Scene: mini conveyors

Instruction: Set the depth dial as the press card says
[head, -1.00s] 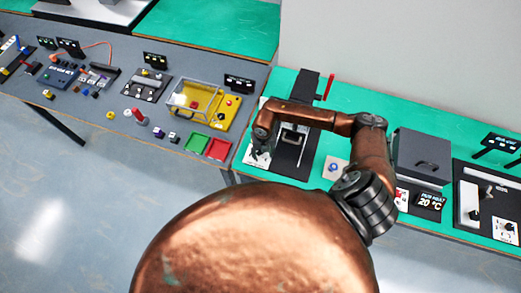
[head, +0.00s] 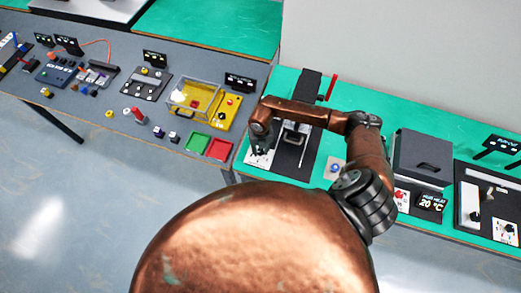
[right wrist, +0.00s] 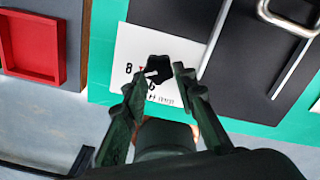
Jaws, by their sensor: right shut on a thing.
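The depth dial is a black knob (right wrist: 160,66) on a white scale plate (right wrist: 128,46) in the right wrist view. An 8, a 6 and a small red mark show on the plate; the rest of the scale is partly covered. My right gripper (right wrist: 157,80) is shut on the knob, one finger on each side. In the head view my right gripper (head: 261,146) is over the white plate (head: 258,161), at the left of the black press base (head: 291,152). I cannot read a press card. My left gripper is not in view.
The press has a red lever (head: 330,88) at its back right. A red tray (right wrist: 35,45) and a green tray (head: 197,142) lie to the left on the grey table. A grey box (head: 420,158) stands right of my forearm on the green bench.

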